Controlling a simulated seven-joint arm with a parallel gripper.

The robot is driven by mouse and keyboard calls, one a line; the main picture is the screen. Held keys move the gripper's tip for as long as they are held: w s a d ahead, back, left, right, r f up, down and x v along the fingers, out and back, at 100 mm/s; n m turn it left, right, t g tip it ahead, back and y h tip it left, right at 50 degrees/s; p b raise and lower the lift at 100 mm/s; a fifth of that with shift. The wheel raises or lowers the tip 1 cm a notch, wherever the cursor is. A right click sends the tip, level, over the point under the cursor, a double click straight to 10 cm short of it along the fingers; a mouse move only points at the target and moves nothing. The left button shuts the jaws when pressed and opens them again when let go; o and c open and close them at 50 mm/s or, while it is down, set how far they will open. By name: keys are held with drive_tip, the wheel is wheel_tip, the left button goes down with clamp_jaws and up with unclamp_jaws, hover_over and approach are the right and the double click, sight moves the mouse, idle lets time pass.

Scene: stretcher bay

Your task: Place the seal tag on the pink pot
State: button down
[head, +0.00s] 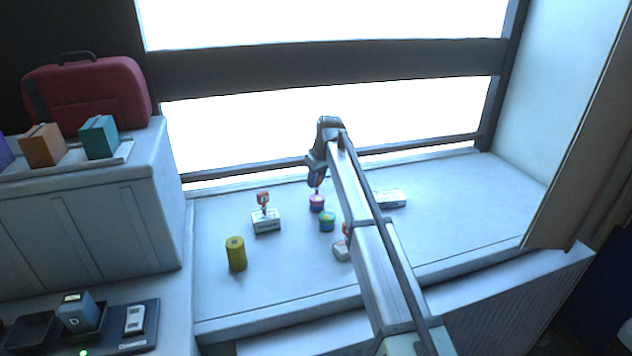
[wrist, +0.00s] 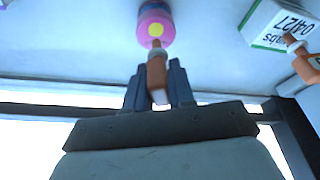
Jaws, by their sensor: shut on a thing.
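The pink pot (head: 317,205) stands on the pale ledge below the window. In the wrist view the pink pot (wrist: 155,24) is just beyond my fingertips, with a yellow disc on its near side. My gripper (head: 318,184) is above the pot in the head view. In the wrist view my gripper (wrist: 159,80) is shut on a small brown-orange piece, which I take as the seal tag (wrist: 156,70). Its far end overlaps the pot near the yellow disc; I cannot tell whether they touch.
A blue-green pot (head: 327,223) stands close in front of the pink one. A white labelled box (head: 266,222) with an orange piece on it is to the left, near a yellow cylinder (head: 236,254). Another white box (head: 391,199) lies right of my arm.

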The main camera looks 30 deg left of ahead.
drive_tip(key=shift+f, duration=0.4)
drive_tip(key=shift+f, duration=0.1)
drive_tip(key=c, duration=1)
unclamp_jaws()
drive_tip(key=shift+o, duration=0.2)
drive_tip(key=v, duration=1.2)
